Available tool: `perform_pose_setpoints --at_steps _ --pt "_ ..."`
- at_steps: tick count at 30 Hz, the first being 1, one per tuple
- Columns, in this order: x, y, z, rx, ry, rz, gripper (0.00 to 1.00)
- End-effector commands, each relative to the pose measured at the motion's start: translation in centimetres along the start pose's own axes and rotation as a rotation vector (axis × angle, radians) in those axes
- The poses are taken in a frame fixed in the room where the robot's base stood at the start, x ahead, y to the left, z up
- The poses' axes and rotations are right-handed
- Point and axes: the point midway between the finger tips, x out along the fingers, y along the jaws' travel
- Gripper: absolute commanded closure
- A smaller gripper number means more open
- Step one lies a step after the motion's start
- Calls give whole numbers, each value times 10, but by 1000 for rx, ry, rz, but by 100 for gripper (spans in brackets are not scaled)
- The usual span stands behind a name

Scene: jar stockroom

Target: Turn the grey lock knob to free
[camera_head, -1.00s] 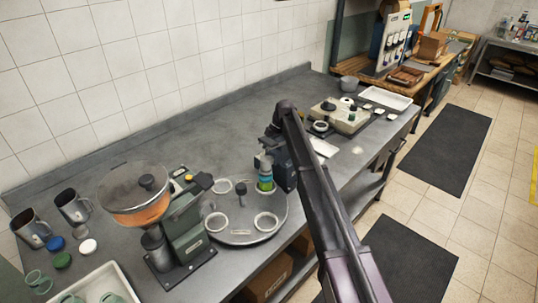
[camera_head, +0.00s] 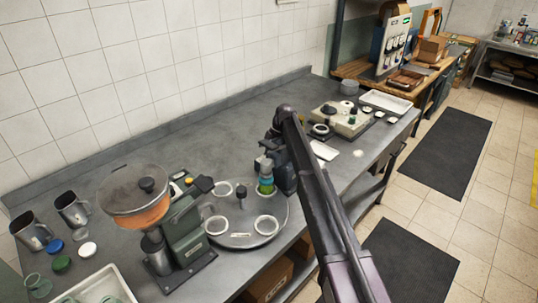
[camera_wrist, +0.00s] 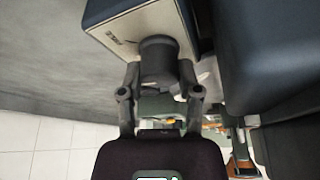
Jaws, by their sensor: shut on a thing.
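In the wrist view, a dark grey round knob (camera_wrist: 158,58) stands on the pale face of a box (camera_wrist: 118,22) with dark sides. A small dark word is on that face, too blurred to read surely. My gripper (camera_wrist: 160,76) has a finger on each side of the knob and is shut on it. In the head view, my arm's dark wrist end hangs at the right edge of the round turntable (camera_head: 230,242). There, the box and the knob cannot be told apart from my arm.
A green grinder (camera_head: 186,232) with an orange-filled hopper stands left of the turntable. A beige machine (camera_head: 350,122) and a white tray (camera_head: 388,102) are farther right. Mugs (camera_head: 72,208) and coloured lids stand at the left.

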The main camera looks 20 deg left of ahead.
Motion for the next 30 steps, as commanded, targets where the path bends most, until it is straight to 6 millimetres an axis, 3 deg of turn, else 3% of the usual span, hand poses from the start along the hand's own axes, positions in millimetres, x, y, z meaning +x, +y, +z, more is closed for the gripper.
perform_pose_setpoints --at_steps 15,27,28,30 --pt "0 -2 0 303 -1 123 100" --pt "0 -1 0 341 0 137 100" --pt "0 -1 1 341 0 137 52" --pt "0 -1 1 341 0 137 32"
